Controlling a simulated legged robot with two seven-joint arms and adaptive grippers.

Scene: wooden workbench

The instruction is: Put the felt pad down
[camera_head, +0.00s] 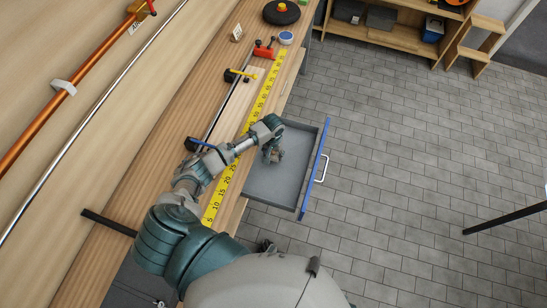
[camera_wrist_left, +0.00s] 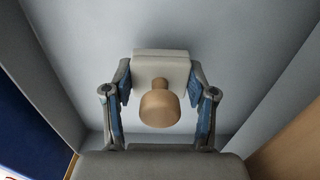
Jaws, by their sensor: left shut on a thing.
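The felt pad (camera_wrist_left: 160,68) is a pale grey block with a rounded wooden knob (camera_wrist_left: 160,108), seen in the left wrist view. My left gripper (camera_wrist_left: 160,82) is shut on it, with one blue-lined finger on each side of the block. In the head view my left gripper (camera_head: 272,154) is over the open grey drawer (camera_head: 258,184), and the pad is hard to make out there. The drawer floor lies beyond the pad in the wrist view; I cannot tell whether the pad touches it. My right gripper is not in view.
The drawer has a blue front (camera_head: 315,165) with a pale handle (camera_head: 322,168) and looks otherwise empty. A yellow measuring strip (camera_head: 258,105) runs along the bench edge. Clamps (camera_head: 240,75) and a red tool (camera_head: 264,50) lie further along.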

